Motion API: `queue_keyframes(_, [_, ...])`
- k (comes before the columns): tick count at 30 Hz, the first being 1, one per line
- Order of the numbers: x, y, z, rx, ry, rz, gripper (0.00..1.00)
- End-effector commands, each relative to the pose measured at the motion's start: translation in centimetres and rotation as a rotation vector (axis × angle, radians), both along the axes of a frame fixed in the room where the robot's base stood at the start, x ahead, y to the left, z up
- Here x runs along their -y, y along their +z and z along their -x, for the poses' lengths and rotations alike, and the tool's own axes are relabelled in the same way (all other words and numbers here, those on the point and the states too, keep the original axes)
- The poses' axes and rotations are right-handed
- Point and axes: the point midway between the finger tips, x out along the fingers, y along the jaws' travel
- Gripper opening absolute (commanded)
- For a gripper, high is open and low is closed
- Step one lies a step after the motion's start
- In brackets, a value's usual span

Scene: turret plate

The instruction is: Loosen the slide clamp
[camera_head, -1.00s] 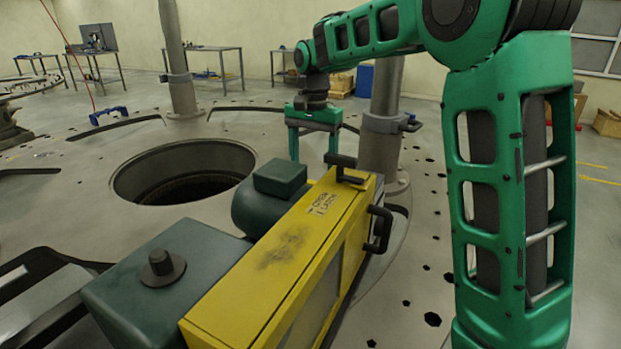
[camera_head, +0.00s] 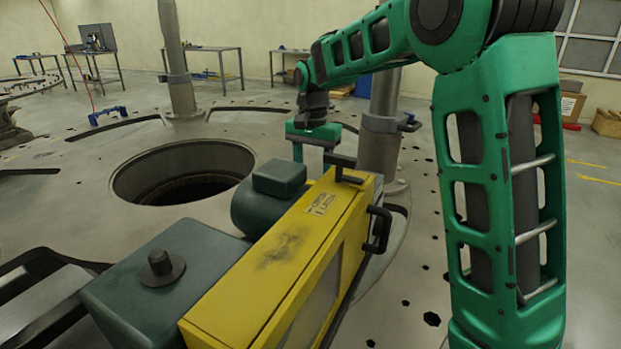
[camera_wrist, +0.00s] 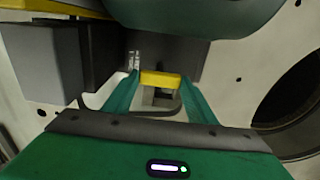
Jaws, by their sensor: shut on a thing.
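The yellow machine with green housings (camera_head: 262,262) lies across the plate in the head view. My gripper (camera_head: 315,152) reaches down behind its far end, and the fingertips are hidden there. In the wrist view my gripper (camera_wrist: 162,84) has its green fingers converging on a small yellow piece (camera_wrist: 161,79), with a dark grey block behind it. The fingers are shut on this piece. It may be the slide clamp's handle, but I cannot tell for sure. Black handles (camera_head: 379,229) show on the machine's right side.
A round opening (camera_head: 183,172) lies in the plate left of the gripper. A grey post (camera_head: 381,130) with a collar stands close to the right of it. A dark green housing (camera_wrist: 195,12) hangs over the fingers in the wrist view. Tables stand far back.

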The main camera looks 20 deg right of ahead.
Motion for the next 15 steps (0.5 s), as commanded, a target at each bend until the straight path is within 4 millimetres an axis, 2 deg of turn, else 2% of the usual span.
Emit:
queue_keyframes(8, [-0.14, 0.08, -0.1, 0.004, 0.069, -0.001, 0.29])
queue_keyframes(15, [-0.18, 0.1, -0.11, 0.005, 0.236, -0.001, 0.29])
